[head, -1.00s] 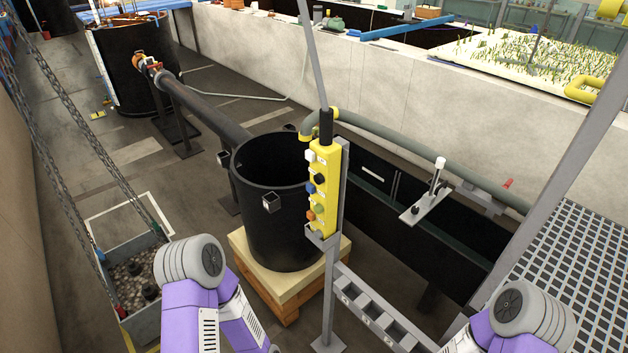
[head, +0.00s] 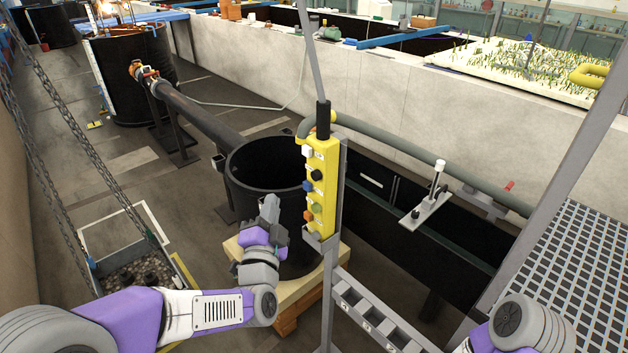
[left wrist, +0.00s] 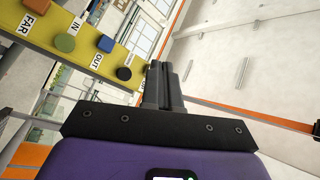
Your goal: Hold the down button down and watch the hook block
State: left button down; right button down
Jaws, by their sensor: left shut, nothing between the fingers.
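The yellow control pendant (head: 321,192) hangs upright at a grey post in the middle of the head view. It carries a white button (head: 307,151), a black button (head: 317,175) and blue, green and orange ones below. My left gripper (head: 269,204) is shut and empty, to the left of the pendant and apart from it in the picture. In the left wrist view, the shut fingers (left wrist: 165,78) appear beside the black button (left wrist: 124,74); contact cannot be told. The labels FAR, IN and OUT are readable there; the black button's is partly hidden. No hook block is distinguishable. My right gripper is out of view.
A black tank (head: 262,165) on a wooden pallet stands behind my left gripper. At the left, chains (head: 62,120) run down to a skip of stones (head: 140,275). A grey rack (head: 375,318) sits low beside the post. A grating (head: 570,265) lies at the right.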

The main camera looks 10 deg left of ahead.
aim_at(316, 175)
pick_arm(q)
jog(key=shift+s+a+r, duration=0.1)
jog(key=shift+r, duration=0.25)
jog(key=w+d, duration=0.5)
jog(key=w, duration=0.2)
jog(key=shift+d+p, duration=0.25)
jog(key=shift+p, duration=0.1)
jog(key=shift+w, duration=0.1)
dwell(1.9)
jog(key=shift+w+d, duration=0.25)
jog(key=shift+w+d, duration=0.4)
jog(key=shift+w, duration=0.1)
dwell(0.9)
jog(key=shift+s+a, duration=0.1)
jog(key=shift+s, duration=0.05)
dwell(1.1)
jog(key=shift+s+a+b, duration=0.3)
jog(key=shift+s+a, duration=0.3)
jog(key=shift+s, duration=0.1)
